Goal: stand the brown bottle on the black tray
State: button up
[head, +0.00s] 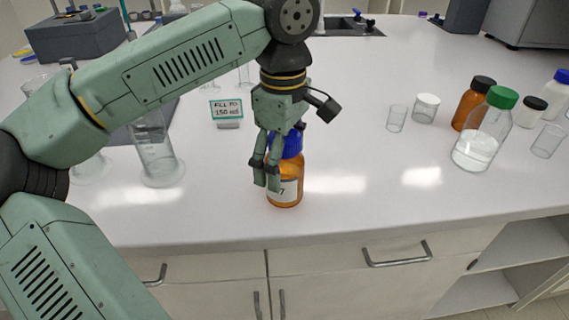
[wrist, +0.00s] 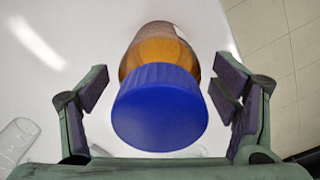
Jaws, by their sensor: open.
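A brown bottle (head: 287,172) with a blue cap (wrist: 160,107) and a white label stands upright on the white bench near its front edge. My gripper (head: 266,178) points down at the bottle, its fingers overlapping the bottle's left side in the head view. In the wrist view my gripper (wrist: 158,92) is open, with one finger on each side of the cap and visible gaps between. A dark flat surface (head: 122,136), which may be the black tray, lies at the left, partly hidden by my arm and glassware.
At the right stand a green-capped clear bottle (head: 483,135), another brown bottle (head: 470,105) with a black cap, and small jars. The bench right of the bottle is clear.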

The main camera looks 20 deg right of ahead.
jog(key=shift+f, duration=0.3)
jog(key=shift+c, duration=0.5)
jog(key=c, duration=1.7)
jog(key=shift+r, duration=0.1)
